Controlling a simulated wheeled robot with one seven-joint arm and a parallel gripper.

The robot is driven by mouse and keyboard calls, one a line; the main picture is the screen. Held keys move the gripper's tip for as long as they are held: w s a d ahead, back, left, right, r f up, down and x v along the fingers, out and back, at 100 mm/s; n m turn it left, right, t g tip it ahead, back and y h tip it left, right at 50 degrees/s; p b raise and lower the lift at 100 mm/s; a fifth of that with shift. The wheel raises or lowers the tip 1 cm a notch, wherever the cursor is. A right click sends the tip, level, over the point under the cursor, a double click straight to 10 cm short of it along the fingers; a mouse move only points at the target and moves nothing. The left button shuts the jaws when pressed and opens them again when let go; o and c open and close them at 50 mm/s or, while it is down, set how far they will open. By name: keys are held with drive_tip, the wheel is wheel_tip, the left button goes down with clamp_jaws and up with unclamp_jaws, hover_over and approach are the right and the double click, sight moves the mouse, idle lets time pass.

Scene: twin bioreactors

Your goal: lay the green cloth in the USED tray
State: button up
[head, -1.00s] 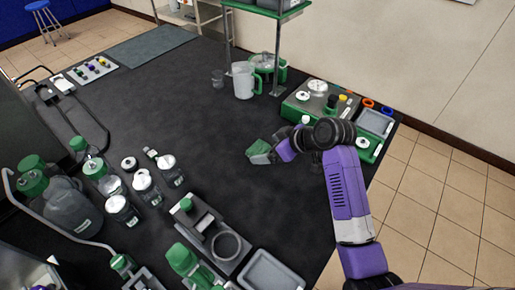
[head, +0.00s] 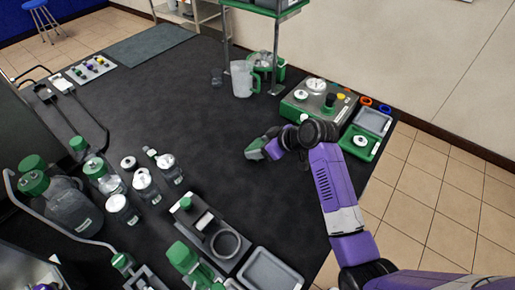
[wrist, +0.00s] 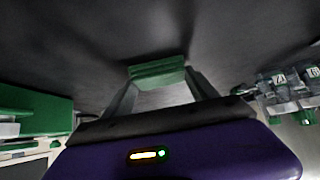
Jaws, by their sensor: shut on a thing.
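My gripper (head: 260,147) is shut on the green cloth (head: 253,152) and holds it over the dark bench, right of the middle. In the wrist view the folded cloth (wrist: 158,72) sits between the two fingertips, with dark surface beyond. How high it hangs is hard to tell. One grey tray (head: 374,121) lies at the bench's right edge, behind my arm. Another grey tray (head: 270,272) lies at the near edge, lower middle. Both look empty. No USED label is readable, so I cannot tell which is the USED tray.
A green-and-grey device (head: 312,102) stands near the right edge, with a green tray (head: 361,143) beside it. A jug (head: 242,80) stands by the green shelf. Several bottles (head: 120,205) crowd the left. A holder with a round opening (head: 225,243) stands near. The bench middle is clear.

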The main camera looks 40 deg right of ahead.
wheel_tip(320, 180, up, 20)
drive_tip(key=shift+b, duration=0.45)
